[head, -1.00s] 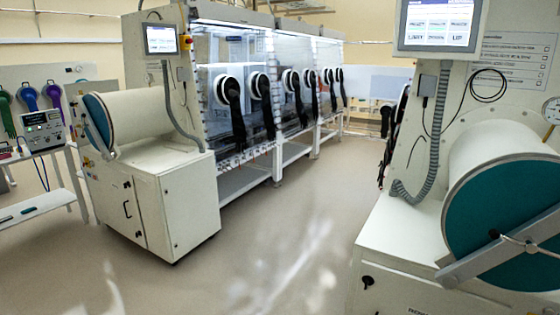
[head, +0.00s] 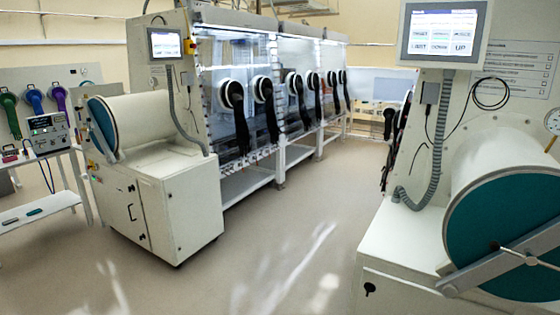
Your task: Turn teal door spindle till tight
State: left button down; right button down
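A large round teal door (head: 483,240) closes the end of the white cylindrical chamber at the right. A grey bar (head: 487,266) crosses the door at a slant. The spindle (head: 522,254) sits at the bar, with a thin metal rod through it; how tight it is cannot be told. A second chamber (head: 140,119) at the left has a teal door (head: 102,124) seen nearly edge-on. Neither of my grippers is in view.
A glovebox row (head: 285,85) with black gloves runs along the back. A white cart (head: 45,215) with an instrument (head: 50,132) stands at the left. A screen (head: 443,32) hangs above the right cabinet. The floor (head: 270,255) between the cabinets is clear.

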aim_at(530, 258)
jog(key=z, duration=1.45)
